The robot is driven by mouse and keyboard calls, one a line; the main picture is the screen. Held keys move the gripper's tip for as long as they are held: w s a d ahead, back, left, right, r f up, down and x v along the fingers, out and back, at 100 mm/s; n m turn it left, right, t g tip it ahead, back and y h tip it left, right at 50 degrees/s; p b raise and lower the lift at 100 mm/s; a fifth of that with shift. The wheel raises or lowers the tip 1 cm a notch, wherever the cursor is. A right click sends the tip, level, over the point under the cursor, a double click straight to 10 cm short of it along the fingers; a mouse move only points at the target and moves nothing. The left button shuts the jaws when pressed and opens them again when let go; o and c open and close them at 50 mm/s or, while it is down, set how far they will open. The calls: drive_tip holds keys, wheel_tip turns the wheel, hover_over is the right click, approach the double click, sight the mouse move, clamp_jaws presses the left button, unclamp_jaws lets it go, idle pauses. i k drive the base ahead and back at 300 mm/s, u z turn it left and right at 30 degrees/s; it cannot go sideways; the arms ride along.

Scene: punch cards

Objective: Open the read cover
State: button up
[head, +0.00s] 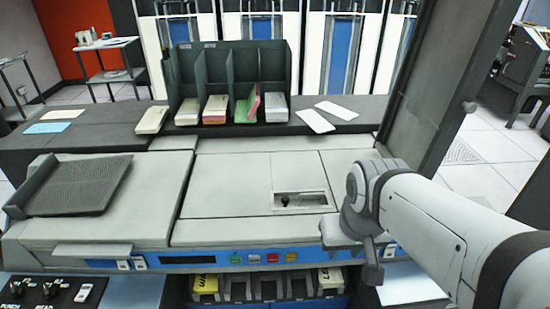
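The card machine has flat light-grey covers on top, and they look closed. One panel (300,172) has a rectangular recess (302,200) near its front edge, with a small dark knob or hole inside. A wider grey cover (228,195) lies to its left. No label marks which one is the read cover. My gripper (372,272) is at the machine's front right, right of the recess and apart from it. It points down near the front edge. Its fingers are seen edge-on, so their opening cannot be told, and nothing shows in it.
A dark sloped tray (78,188) sits on the left. Dark upright dividers (230,68) with several card stacks stand at the back, and loose white cards (315,121) lie beside them. A dark upright panel (432,85) rises at the right. Colored buttons (272,257) line the front.

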sight(253, 184)
drive_tip(key=z, duration=1.35)
drive_tip(key=k, duration=0.95)
drive_tip(key=u, duration=1.25)
drive_tip(key=i, duration=1)
drive_tip(key=u, duration=0.05)
